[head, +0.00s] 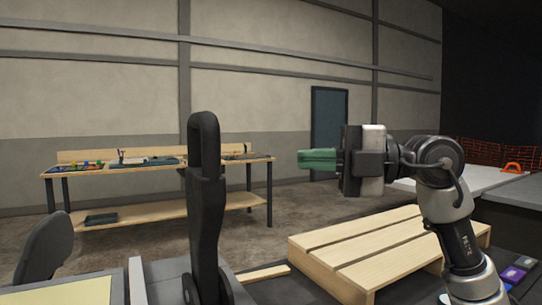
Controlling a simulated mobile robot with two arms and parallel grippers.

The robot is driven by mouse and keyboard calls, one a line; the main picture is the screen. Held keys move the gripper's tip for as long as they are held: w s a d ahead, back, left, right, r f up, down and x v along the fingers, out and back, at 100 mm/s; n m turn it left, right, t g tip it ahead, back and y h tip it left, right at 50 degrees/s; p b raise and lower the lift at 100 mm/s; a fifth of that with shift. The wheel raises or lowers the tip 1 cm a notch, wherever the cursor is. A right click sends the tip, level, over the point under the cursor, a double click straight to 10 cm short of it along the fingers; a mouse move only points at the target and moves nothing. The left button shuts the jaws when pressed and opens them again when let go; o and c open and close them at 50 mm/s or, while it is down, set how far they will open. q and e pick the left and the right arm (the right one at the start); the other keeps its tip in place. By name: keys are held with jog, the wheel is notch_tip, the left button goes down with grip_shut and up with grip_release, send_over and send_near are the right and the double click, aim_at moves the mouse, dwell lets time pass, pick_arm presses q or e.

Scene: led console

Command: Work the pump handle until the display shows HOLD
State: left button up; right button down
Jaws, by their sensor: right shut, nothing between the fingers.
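A tall black lever (205,200) with a slotted loop at its top stands upright left of the middle in the head view. It looks like the pump handle, and its foot runs out of the bottom edge. My right gripper (317,160) is to the right of the lever, a little below the height of its loop. It points left, and its green fingers are shut with nothing between them. A clear gap shows in the picture between the fingertips and the lever. My left gripper is not in view. No readable display shows.
A wooden pallet (352,247) lies below my right arm. A workbench (160,168) with small items stands behind at the left. A dark rounded shape (45,247), perhaps a chair back, is at the lower left. Coloured buttons (513,274) show at the lower right.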

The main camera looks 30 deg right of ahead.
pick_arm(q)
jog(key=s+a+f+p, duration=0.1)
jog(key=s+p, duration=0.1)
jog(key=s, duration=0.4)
pick_arm(e)
jog(key=w+d+x, duration=0.1)
jog(key=w+x, duration=0.1)
jog(key=x, duration=1)
jog(key=shift+d, duration=0.15)
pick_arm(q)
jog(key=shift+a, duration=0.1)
pick_arm(e)
jog(key=shift+w, duration=0.1)
